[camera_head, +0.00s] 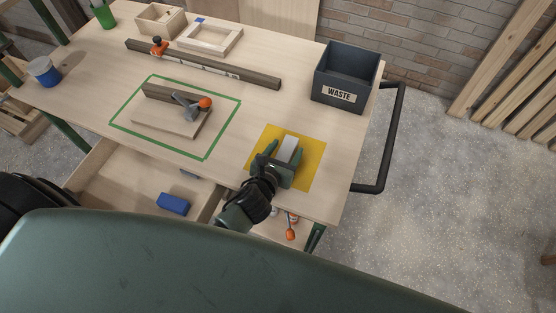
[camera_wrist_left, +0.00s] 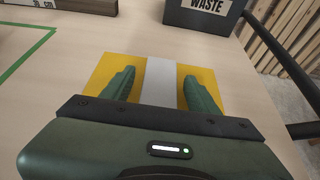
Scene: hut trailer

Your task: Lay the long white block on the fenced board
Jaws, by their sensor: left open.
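The long white block (camera_head: 288,148) lies on a yellow square (camera_head: 311,166) on the table's right part. It also shows in the left wrist view (camera_wrist_left: 160,80), between the two green fingers. My left gripper (camera_head: 279,153) is open, with one finger on each side of the block and a gap on both sides. The near end of the block is hidden by the gripper. The fenced board (camera_head: 166,119) lies inside a green taped outline, with a dark fence along its far edge and an orange-knobbed clamp (camera_head: 203,103) at its right. My right gripper is not in view.
A dark WASTE bin (camera_head: 346,78) stands at the back right corner. A long dark rail (camera_head: 200,66) with an orange clamp lies behind the outline. An open drawer (camera_head: 128,187) at the front holds a blue block (camera_head: 173,204). The table between outline and yellow square is clear.

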